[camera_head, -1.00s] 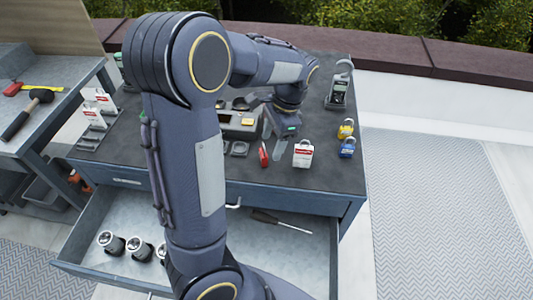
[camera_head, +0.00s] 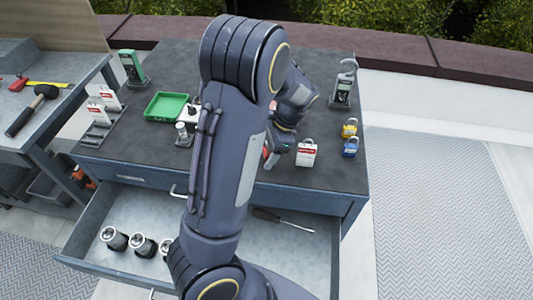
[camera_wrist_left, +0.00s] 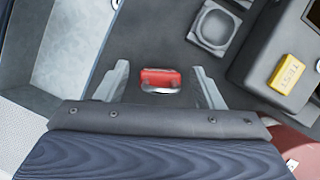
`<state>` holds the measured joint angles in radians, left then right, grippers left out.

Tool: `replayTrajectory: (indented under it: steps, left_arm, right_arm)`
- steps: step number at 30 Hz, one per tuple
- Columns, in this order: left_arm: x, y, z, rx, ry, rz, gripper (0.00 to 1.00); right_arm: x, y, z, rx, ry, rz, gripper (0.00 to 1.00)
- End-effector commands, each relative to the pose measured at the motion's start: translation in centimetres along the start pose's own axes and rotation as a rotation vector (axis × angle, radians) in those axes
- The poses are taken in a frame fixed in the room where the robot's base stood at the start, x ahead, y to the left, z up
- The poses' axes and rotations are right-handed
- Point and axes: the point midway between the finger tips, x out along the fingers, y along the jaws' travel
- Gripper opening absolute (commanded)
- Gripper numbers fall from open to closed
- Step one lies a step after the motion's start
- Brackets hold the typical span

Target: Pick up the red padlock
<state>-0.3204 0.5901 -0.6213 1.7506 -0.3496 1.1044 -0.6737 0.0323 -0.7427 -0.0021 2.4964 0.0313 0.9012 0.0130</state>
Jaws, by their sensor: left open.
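The red padlock (camera_head: 266,153) is on the dark cabinet top near its front edge, partly hidden by my left arm in the head view. In the left wrist view the red padlock (camera_wrist_left: 160,77) shows a red body and a silver shackle. My left gripper (camera_head: 272,152) is low over the top at the padlock. In the left wrist view its open fingers (camera_wrist_left: 160,74) are on either side of the padlock, with a gap on each side. My right gripper is not in view.
A white-and-red tagged padlock (camera_head: 306,154) stands close to the right. Yellow (camera_head: 349,128) and blue (camera_head: 350,148) padlocks stand farther right. A yellow block (camera_wrist_left: 291,73) sits on a grey case in the wrist view. The open drawer (camera_head: 150,208) juts out in front, holding a screwdriver (camera_head: 280,220).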

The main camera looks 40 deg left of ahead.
Motion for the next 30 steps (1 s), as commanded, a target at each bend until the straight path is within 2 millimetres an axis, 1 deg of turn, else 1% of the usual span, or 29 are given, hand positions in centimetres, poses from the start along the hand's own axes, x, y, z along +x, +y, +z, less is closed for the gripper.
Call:
replayTrajectory:
  steps: [1,3,8,9,18,20,21,30]
  left_arm:
    - [0.41,0.02,0.02,0.000,-0.001,0.001,0.62]
    - [0.62,0.02,0.01,0.000,0.000,0.001,0.62]
    - [0.62,0.01,0.00,0.000,0.001,0.000,0.62]
    - [0.62,0.01,0.00,0.000,0.001,0.000,0.60]
    - [0.58,0.01,-0.01,0.000,0.001,0.000,0.21]
    - [0.58,0.01,-0.01,0.000,0.001,0.000,0.13]
    - [0.57,0.00,-0.01,0.000,0.001,0.000,0.11]
    - [0.25,-0.02,0.09,-0.001,0.003,-0.001,0.11]
  right_arm:
    - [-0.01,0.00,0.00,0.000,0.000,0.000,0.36]
    - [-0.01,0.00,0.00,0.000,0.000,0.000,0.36]
    - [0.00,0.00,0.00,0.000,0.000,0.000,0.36]
    - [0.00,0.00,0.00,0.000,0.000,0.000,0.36]
    - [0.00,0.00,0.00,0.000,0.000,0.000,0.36]
    - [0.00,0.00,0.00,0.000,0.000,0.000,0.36]
    - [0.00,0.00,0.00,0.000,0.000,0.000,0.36]
    - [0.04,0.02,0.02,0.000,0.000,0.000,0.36]
